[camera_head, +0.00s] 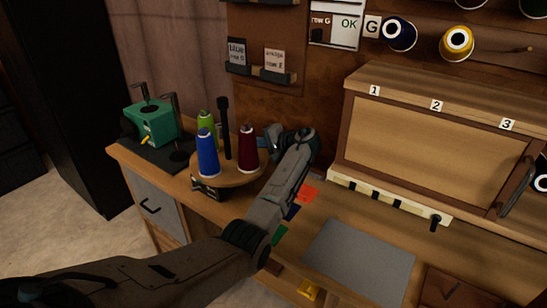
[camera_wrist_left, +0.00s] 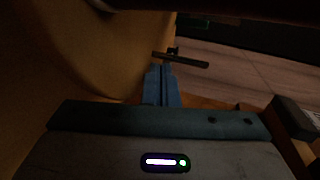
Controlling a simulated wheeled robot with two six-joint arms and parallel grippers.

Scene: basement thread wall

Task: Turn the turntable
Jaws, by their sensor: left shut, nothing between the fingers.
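The turntable (camera_head: 233,178) is a round wooden disc on a dark base, on the left part of the bench. A blue spool (camera_head: 208,153), a green spool (camera_head: 206,122) and a maroon spool (camera_head: 247,149) stand on it around a tall black post (camera_head: 224,128). My left gripper (camera_head: 267,142) is just right of the turntable, beside the maroon spool, pointing left. Its blue fingers (camera_wrist_left: 160,84) are shut and empty in the left wrist view. I cannot tell whether they touch the disc. My right gripper is not in view.
A green device (camera_head: 152,122) stands on a dark mat left of the turntable. A grey mat (camera_head: 360,262) lies on the bench at right, below a framed panel (camera_head: 430,144) numbered 1 to 3. Small colored cards (camera_head: 308,193) lie beside my left arm.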

